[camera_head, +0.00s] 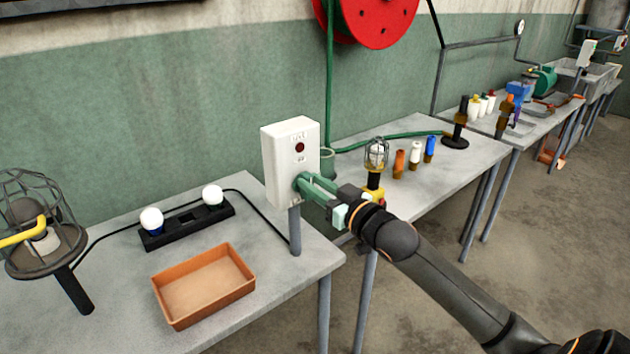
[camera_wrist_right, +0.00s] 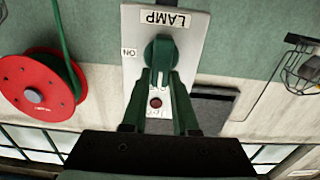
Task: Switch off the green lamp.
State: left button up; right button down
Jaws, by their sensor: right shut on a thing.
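A white switch box (camera_head: 282,165) stands on a grey post at the right corner of the near table. In the right wrist view the box (camera_wrist_right: 190,25) appears upside down, with a LAMP label, an ON mark and a green knob (camera_wrist_right: 161,55). My right gripper (camera_head: 306,184) reaches it from the right. Its green fingers (camera_wrist_right: 160,85) are shut on the knob, one on each side. The knob looks lengthwise with the box, not turned toward ON. A dark red indicator (camera_head: 300,147) sits on the box. I cannot tell which lamp is the green one. My left gripper is out of view.
A caged lamp (camera_head: 40,235) stands at the left. A black strip (camera_head: 185,225) holds two white bulbs, and an orange tray (camera_head: 205,285) lies in front. A smaller caged lamp (camera_head: 376,155) and several small bottles stand on the table behind my right gripper.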

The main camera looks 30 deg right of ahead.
jog(key=c, duration=0.7)
grip_release()
jog(key=s, duration=0.8)
jog(key=s+d, duration=0.1)
jog(key=s, duration=0.3)
jog(key=shift+s+b, duration=0.2)
jog(key=shift+b, duration=0.2)
